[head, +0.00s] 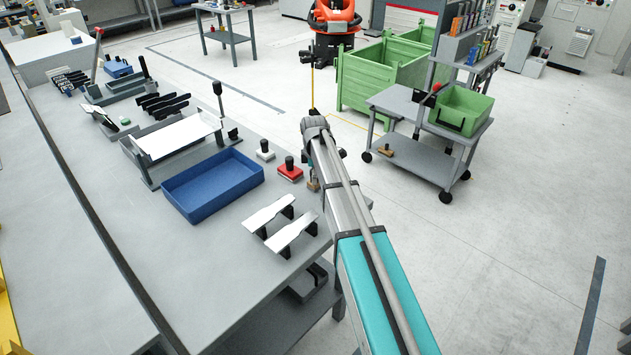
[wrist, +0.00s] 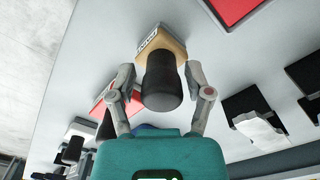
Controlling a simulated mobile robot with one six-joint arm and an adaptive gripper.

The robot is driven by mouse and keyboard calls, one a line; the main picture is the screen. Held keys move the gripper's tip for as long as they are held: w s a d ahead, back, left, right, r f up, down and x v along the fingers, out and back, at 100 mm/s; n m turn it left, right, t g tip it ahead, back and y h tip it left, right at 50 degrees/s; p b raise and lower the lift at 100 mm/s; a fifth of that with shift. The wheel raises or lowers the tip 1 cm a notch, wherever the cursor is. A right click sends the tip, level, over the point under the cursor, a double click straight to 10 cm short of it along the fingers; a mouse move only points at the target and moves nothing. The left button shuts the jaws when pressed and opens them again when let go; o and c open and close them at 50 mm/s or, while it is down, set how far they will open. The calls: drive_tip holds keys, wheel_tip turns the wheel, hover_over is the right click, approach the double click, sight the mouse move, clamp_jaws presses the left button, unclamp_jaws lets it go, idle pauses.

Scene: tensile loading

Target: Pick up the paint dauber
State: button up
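A stamp-like dauber with a black cylindrical handle and a tan, labelled base (wrist: 165,42) stands on the grey table in the wrist view. In the head view only a bit of its tan base (head: 313,185) shows by the table's right edge, with the rest hidden by my arm. My gripper (wrist: 160,78) is open, with one finger on each side of the black handle and a gap visible on both sides. Similar black-handled pieces stand nearby: one with a red base (head: 290,171) and one with a white base (head: 264,151).
A blue tray (head: 190,205) lies left of the daubers. Two metal specimens (head: 281,225) rest on black supports at the table's front right; they also show in the wrist view (wrist: 258,126). A red-surfaced item (wrist: 238,8) is at the wrist view's top. A grey cart (head: 400,103) stands right.

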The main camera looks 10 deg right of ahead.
clamp_jaws()
drive_tip(key=shift+r, duration=0.1)
wheel_tip(320, 180, up, 2)
drive_tip(key=p, duration=0.2)
drive_tip(key=shift+r+p, duration=0.2)
drive_tip(key=shift+p, duration=0.15)
drive_tip(key=s+a+r+p, duration=0.2)
drive_tip(key=s+r+p, duration=0.3)
drive_tip(key=s, duration=0.1)
drive_tip(key=s+a+r+p, duration=0.3)
drive_tip(key=s+r+p, duration=0.2)
drive_tip(key=s, duration=0.1)
drive_tip(key=shift+s+a+r, duration=0.2)
drive_tip(key=shift+s+a, duration=0.1)
drive_tip(key=shift+s, duration=0.1)
